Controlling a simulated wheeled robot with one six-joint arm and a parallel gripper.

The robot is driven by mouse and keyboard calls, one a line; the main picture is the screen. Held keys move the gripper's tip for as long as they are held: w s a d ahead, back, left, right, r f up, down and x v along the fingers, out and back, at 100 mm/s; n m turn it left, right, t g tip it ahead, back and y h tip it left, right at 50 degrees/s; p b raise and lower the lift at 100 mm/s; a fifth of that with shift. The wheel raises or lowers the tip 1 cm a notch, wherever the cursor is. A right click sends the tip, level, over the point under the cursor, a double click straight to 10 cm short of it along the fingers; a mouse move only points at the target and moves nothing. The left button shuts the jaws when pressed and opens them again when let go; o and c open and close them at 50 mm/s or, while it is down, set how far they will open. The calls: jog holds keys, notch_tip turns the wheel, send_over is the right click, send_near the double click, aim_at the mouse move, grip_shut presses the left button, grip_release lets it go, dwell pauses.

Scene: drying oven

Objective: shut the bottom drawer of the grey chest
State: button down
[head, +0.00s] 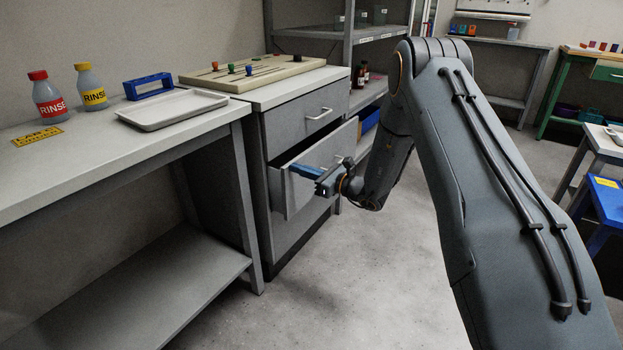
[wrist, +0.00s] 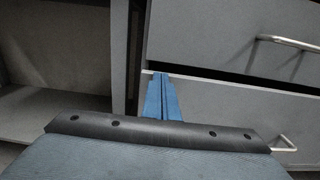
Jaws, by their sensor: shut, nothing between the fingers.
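The grey chest (head: 257,190) stands at the end of the left bench. Its top drawer (head: 285,128) is shut. A lower drawer (head: 303,193) is pulled out, with a dark gap behind its front. My gripper (head: 292,168), with blue fingers, is shut and empty at the upper left part of that front. In the wrist view the fingers (wrist: 160,80) overlap the drawer front (wrist: 225,112) near its upper left corner. I cannot tell whether they touch. The lower drawer's handle (wrist: 285,144) is partly hidden by my gripper's body.
The left bench (head: 75,165) holds two rinse bottles, a blue rack (head: 148,86) and a white tray (head: 172,109). A board with coloured knobs (head: 255,72) lies on the chest. A shelf unit (head: 380,35) stands beyond. The floor in front is clear.

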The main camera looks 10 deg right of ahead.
jog(key=shift+x, duration=1.4)
